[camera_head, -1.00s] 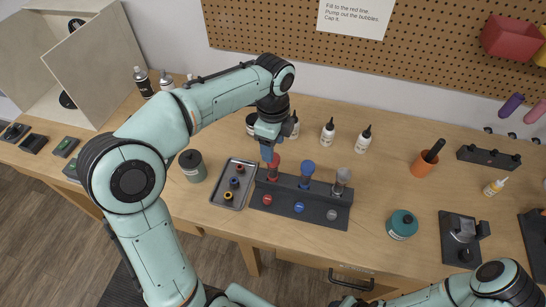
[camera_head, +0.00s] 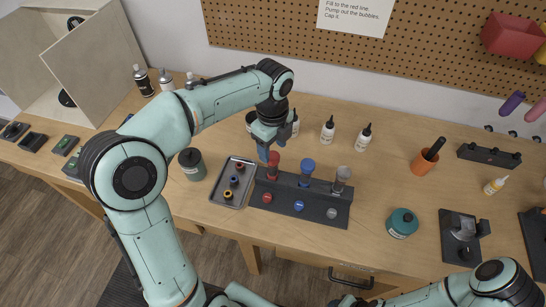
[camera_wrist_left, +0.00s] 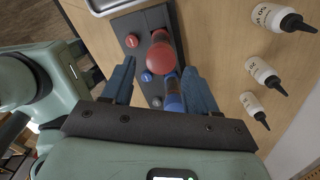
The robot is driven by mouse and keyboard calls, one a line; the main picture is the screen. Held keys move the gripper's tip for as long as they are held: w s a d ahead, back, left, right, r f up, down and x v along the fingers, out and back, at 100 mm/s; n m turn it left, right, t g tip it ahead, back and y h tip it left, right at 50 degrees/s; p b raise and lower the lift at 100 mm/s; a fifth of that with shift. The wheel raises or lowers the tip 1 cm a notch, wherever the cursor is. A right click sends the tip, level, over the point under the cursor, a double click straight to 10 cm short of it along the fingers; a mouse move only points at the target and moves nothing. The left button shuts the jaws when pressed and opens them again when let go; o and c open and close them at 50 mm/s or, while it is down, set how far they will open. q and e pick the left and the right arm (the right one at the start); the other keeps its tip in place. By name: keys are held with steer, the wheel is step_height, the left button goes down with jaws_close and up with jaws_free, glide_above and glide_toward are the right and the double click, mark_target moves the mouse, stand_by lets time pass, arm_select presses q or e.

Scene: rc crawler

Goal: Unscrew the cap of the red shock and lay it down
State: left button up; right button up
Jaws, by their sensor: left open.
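The red shock (camera_head: 273,167) stands upright in the left slot of a dark stand (camera_head: 320,212), its red cap on top. In the left wrist view the round red cap (camera_wrist_left: 161,56) lies ahead of the fingertips. My left gripper (camera_head: 273,149) is open just above and beside the cap. In the left wrist view its blue fingers are spread with nothing held between them. My right forearm shows at the lower right of the head view, but its gripper is out of sight.
A blue shock (camera_head: 307,171) and a grey shock (camera_head: 341,179) stand in the same stand. A metal tray (camera_head: 222,201) with small rings is left of it. A green jar (camera_head: 192,164) stands farther left. White bottles (camera_head: 328,130) stand behind.

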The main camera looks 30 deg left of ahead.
mark_target(275, 157)
arm_select(q)
steer(key=shift+w+f, duration=0.1)
steer(key=shift+f, duration=0.05)
arm_select(e)
steer(key=shift+f, duration=0.1)
arm_select(q)
steer(key=shift+f+b, duration=0.5)
steer(key=shift+f, duration=0.75)
arm_select(e)
steer(key=shift+s+f, duration=0.7)
steer(key=shift+s, duration=0.1)
arm_select(q)
steer(key=c, duration=0.9)
steer(key=n, duration=0.3)
steer(key=shift+n, duration=0.3)
steer(key=shift+c, duration=0.2)
steer(key=shift+n, duration=0.3)
arm_select(e)
steer(key=shift+w+r, duration=0.2)
arm_select(q)
steer(key=n, duration=0.4)
arm_select(e)
steer(key=shift+w+r, duration=0.1)
